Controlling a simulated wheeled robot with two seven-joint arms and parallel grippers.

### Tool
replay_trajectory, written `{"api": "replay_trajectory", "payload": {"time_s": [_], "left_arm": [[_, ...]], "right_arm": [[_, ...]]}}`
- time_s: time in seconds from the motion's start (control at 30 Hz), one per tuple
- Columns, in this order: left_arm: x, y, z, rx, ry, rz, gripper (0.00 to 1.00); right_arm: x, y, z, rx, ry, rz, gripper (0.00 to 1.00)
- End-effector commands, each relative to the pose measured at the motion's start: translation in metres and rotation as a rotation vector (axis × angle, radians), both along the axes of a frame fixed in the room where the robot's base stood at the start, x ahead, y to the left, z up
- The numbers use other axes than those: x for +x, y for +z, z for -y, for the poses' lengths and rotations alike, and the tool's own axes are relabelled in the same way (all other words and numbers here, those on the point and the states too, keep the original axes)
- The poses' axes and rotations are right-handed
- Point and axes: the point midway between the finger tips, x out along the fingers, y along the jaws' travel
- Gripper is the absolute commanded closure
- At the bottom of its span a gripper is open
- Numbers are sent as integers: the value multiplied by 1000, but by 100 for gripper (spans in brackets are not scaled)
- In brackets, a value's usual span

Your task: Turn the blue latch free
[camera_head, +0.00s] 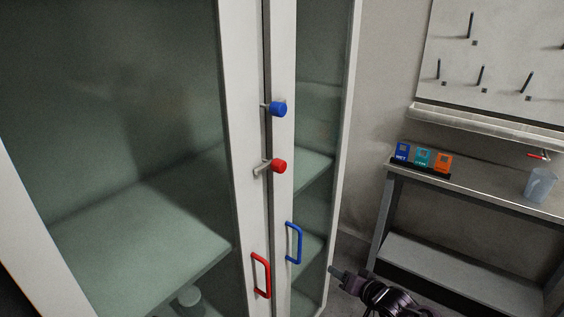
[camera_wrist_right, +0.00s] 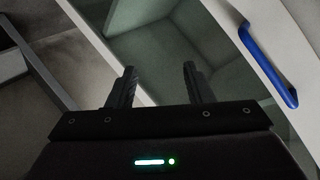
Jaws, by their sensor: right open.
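The blue latch (camera_head: 278,109) is a round blue knob on a short stem at the upper part of the cabinet's right door edge. A red latch (camera_head: 278,166) sits below it. A blue handle (camera_head: 294,243) is lower on the right door and also shows at the upper right of the right wrist view (camera_wrist_right: 268,66). A red handle (camera_head: 261,275) is on the left door. My right gripper (camera_head: 335,271) is at the lower right of the cabinet, well below the blue latch. In the right wrist view its fingers (camera_wrist_right: 158,85) are apart with nothing between them. My left gripper is out of view.
At right stands a metal table (camera_head: 490,185) with blue, teal and orange boxes (camera_head: 423,158) and a clear beaker (camera_head: 540,184). A pegboard (camera_head: 500,60) hangs above. The floor gap between cabinet and table is narrow.

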Motion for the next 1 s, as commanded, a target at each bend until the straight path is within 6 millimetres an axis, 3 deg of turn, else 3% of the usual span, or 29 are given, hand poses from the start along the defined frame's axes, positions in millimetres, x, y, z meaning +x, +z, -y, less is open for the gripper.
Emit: {"api": "replay_trajectory", "payload": {"time_s": [0.03,0.07,0.1,0.2,0.3,0.4,0.5,0.63,1.0], "left_arm": [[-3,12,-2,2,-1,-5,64],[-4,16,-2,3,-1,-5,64],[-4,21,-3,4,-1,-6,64],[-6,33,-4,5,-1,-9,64],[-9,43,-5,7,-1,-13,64],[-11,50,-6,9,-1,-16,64],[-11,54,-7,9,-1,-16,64],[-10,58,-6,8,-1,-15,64],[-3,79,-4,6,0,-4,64]], "right_arm": [[18,74,-10,52,31,66,54],[24,111,-17,88,51,95,54],[28,160,-26,133,82,130,54],[22,275,-50,226,172,197,54],[-1,367,-73,286,264,234,54],[-29,429,-90,315,338,247,54],[-52,464,-102,328,387,244,54],[-63,481,-111,337,412,238,54],[-32,483,-155,340,413,235,54]]}}
